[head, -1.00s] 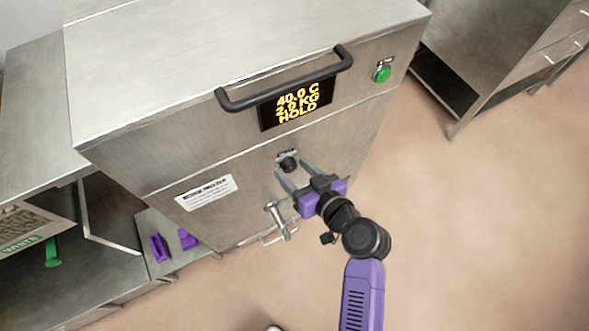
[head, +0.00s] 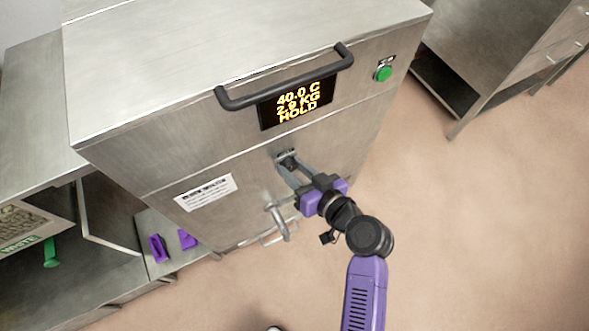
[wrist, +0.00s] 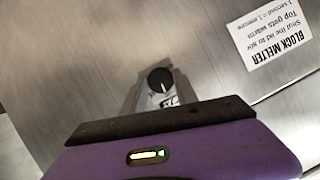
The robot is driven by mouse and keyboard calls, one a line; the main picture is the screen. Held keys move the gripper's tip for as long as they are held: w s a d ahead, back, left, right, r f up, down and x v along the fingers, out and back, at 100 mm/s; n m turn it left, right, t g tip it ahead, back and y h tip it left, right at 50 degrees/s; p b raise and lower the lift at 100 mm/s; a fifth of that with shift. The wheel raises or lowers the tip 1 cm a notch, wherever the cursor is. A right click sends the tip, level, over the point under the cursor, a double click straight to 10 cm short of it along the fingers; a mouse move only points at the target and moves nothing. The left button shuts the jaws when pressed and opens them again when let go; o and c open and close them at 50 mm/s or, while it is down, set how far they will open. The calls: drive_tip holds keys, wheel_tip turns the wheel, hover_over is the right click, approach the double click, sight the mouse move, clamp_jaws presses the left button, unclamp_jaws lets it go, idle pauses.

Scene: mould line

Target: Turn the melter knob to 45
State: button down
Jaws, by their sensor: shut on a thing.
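The block melter (head: 150,140) is a steel cabinet with a black bar handle on its front. Its display (head: 297,103) reads 40.0 C, 2.9 KG, HOLD. The small black knob (head: 287,161) is on the front below the display. In the wrist view the knob (wrist: 160,80) is round with a white pointer line. My gripper (head: 289,168) is shut on the knob, its grey fingers at the knob's sides. The scale around the knob is too small or hidden to read.
A tap-like metal spout (head: 277,215) sticks out just left of my gripper. A green button (head: 383,73) is at the upper right of the front. A white label (head: 206,192) is at the left. Open floor lies to the right.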

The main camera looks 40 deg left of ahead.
drive_tip(key=m+b, duration=0.1)
drive_tip(key=m+g+y+b, duration=0.1)
drive_tip(key=m+g+b, duration=0.1)
drive_tip(key=m, duration=0.1)
drive_tip(key=shift+w+d+f+y, duration=0.1)
drive_tip(key=shift+w+f+y, duration=0.05)
drive_tip(key=shift+f+y, duration=0.2)
drive_tip(key=m+g+y+b, duration=0.1)
drive_tip(key=m+y+b, duration=0.1)
drive_tip(key=m, duration=0.2)
drive_tip(key=shift+b, duration=0.3)
idle(0.4)
drive_tip(key=c, duration=0.9)
unclamp_jaws()
drive_tip(key=shift+r, duration=0.1)
drive_tip(key=shift+c, duration=0.2)
drive_tip(key=d, duration=0.7)
drive_tip(key=shift+d+r+p, duration=0.3)
drive_tip(key=shift+d+p, duration=0.1)
drive_tip(key=shift+p, duration=0.05)
